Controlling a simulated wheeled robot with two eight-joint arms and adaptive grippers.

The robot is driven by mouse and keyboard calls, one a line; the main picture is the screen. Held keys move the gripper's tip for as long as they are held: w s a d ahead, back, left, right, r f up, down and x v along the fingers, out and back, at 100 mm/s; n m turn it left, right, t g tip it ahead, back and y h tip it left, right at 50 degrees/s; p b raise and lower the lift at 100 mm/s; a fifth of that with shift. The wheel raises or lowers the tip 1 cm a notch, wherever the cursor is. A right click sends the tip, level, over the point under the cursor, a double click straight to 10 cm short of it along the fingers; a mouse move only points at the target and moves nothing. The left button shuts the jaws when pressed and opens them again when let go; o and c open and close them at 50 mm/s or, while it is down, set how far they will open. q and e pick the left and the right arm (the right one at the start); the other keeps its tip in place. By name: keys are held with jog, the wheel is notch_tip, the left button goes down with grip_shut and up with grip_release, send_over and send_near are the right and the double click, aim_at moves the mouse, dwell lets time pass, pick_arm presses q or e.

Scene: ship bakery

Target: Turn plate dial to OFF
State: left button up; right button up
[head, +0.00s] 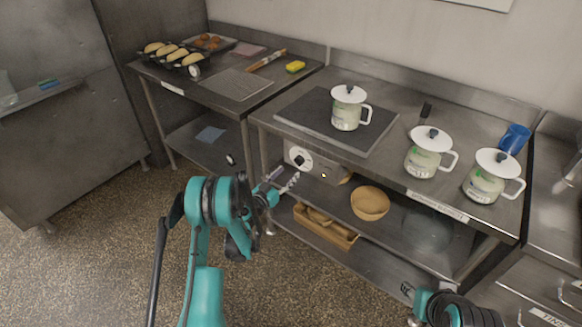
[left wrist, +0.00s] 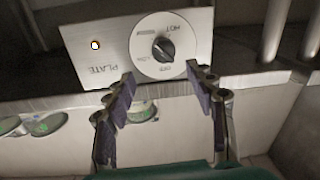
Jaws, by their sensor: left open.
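The plate dial (head: 299,159) is a black knob on a round white scale, on a metal control panel below the hot plate (head: 311,110). In the left wrist view the black knob (left wrist: 163,49) appears upside down, with HOT above and OFF below it. I cannot tell exactly where its pointer is set. The indicator light (left wrist: 96,45) beside the PLATE label glows; it also shows in the head view (head: 323,175). My left gripper (head: 286,180) is open and empty in front of the dial, its fingers (left wrist: 158,82) apart on either side below it.
A lidded mug (head: 346,113) stands on the hot plate; two more lidded mugs (head: 423,160) (head: 486,184) stand to the right. A wooden bowl (head: 369,203) and a wooden crate (head: 332,231) sit on the shelves below the dial. A table leg (head: 254,160) stands left of the panel.

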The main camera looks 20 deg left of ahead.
aim_at(297, 164)
pick_arm(q)
jog(key=x, duration=0.2)
jog(key=b+x, duration=0.1)
jog(key=x, duration=0.2)
jog(key=f+b+x, duration=0.1)
jog(key=x, duration=0.1)
jog(key=shift+w+a, duration=0.3)
jog(key=shift+r, duration=0.1)
jog(key=c, duration=1.2)
